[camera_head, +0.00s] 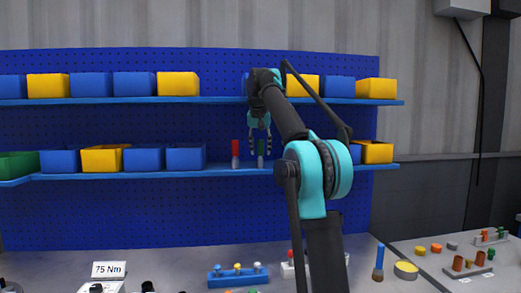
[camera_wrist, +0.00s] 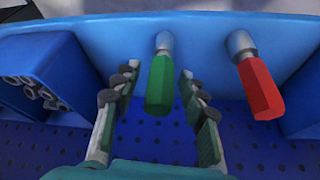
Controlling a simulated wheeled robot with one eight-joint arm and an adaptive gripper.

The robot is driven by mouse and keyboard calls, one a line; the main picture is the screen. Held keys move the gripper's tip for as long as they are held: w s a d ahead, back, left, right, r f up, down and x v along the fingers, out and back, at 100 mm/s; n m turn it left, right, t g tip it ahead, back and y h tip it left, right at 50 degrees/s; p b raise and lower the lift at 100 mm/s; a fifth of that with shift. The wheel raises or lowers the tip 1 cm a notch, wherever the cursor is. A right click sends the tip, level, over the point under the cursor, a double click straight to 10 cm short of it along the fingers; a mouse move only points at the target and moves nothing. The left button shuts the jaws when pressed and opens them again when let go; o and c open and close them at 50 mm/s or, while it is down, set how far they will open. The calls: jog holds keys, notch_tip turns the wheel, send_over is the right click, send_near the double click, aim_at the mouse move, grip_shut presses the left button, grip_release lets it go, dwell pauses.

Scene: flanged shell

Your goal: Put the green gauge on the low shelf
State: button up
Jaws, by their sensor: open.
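The green gauge (camera_head: 261,149) has a green handle and a short silver end. It stands silver end down on the low shelf (camera_head: 218,171), next to a red gauge (camera_head: 235,149) on its left. My gripper (camera_head: 260,152) is open and points down over the green gauge. In the wrist view the green gauge (camera_wrist: 160,84) lies between the two spread fingers of my gripper (camera_wrist: 158,74), with a gap on each side. The red gauge (camera_wrist: 260,88) is outside the fingers on the right. My arm hides part of the low shelf in the head view.
Blue and yellow bins (camera_head: 103,158) line the low shelf to the left, and a blue bin (camera_wrist: 45,75) holding small parts is close in the wrist view. The upper shelf (camera_head: 220,100) carries more bins. The bench below holds a blue block with pegs (camera_head: 238,276).

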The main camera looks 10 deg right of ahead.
jog(key=shift+r, duration=0.3)
jog(key=s+a, duration=0.3)
jog(key=s, duration=0.9)
jog(key=shift+r, duration=0.35)
jog(key=shift+s+a, duration=0.1)
